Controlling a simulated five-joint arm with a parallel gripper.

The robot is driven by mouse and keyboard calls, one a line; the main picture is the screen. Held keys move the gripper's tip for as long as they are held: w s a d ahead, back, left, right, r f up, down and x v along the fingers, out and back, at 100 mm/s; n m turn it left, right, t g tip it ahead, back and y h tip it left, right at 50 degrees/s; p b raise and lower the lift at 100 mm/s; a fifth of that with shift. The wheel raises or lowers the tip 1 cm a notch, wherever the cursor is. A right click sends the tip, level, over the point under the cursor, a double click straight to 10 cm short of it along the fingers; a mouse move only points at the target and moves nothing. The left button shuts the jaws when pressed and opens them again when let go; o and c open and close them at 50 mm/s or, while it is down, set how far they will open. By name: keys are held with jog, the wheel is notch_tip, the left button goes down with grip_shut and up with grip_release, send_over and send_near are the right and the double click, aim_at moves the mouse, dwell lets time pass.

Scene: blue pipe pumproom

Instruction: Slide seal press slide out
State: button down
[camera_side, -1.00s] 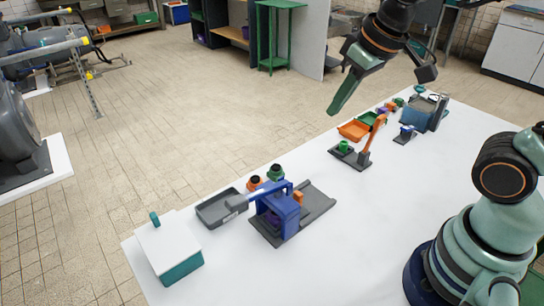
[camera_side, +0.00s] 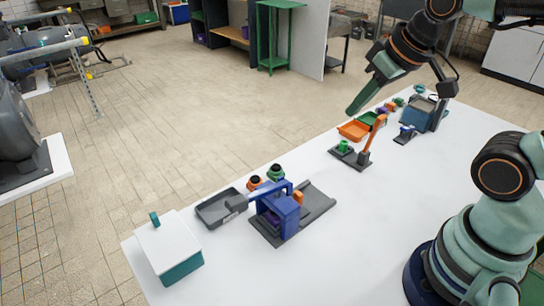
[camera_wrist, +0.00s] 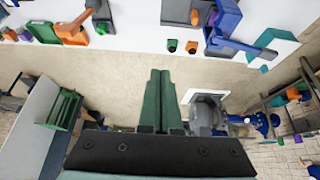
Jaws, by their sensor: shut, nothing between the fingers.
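The seal press (camera_side: 285,208) has a blue frame and a long handle, and stands on a dark grey base on the white table. An orange knob (camera_side: 298,197) is at its right side, beside a flat grey slide bed (camera_side: 317,198). A purple piece (camera_side: 273,219) shows partly inside the frame. The press also shows at the top of the wrist view (camera_wrist: 226,22). My gripper (camera_side: 351,112) is raised beyond the table's far edge, up and right of the press and apart from it. Its green fingers (camera_wrist: 159,78) are together and empty.
A grey tray (camera_side: 217,207) and a teal box with white lid (camera_side: 170,250) are left of the press. Orange and green bottles (camera_side: 276,172) stand behind it. An orange-lever device (camera_side: 364,150) and orange and green trays (camera_side: 354,130) are farther right. The table's front is clear.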

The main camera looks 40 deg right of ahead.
jog(key=c, duration=1.5)
grip_release()
jog(key=shift+c, duration=0.2)
jog(key=o, duration=0.4)
jog(key=g, duration=0.6)
send_over(298, 193)
notch_tip(298, 193, down, 10)
notch_tip(298, 193, down, 12)
jog(key=shift+f, duration=0.15)
grip_shut()
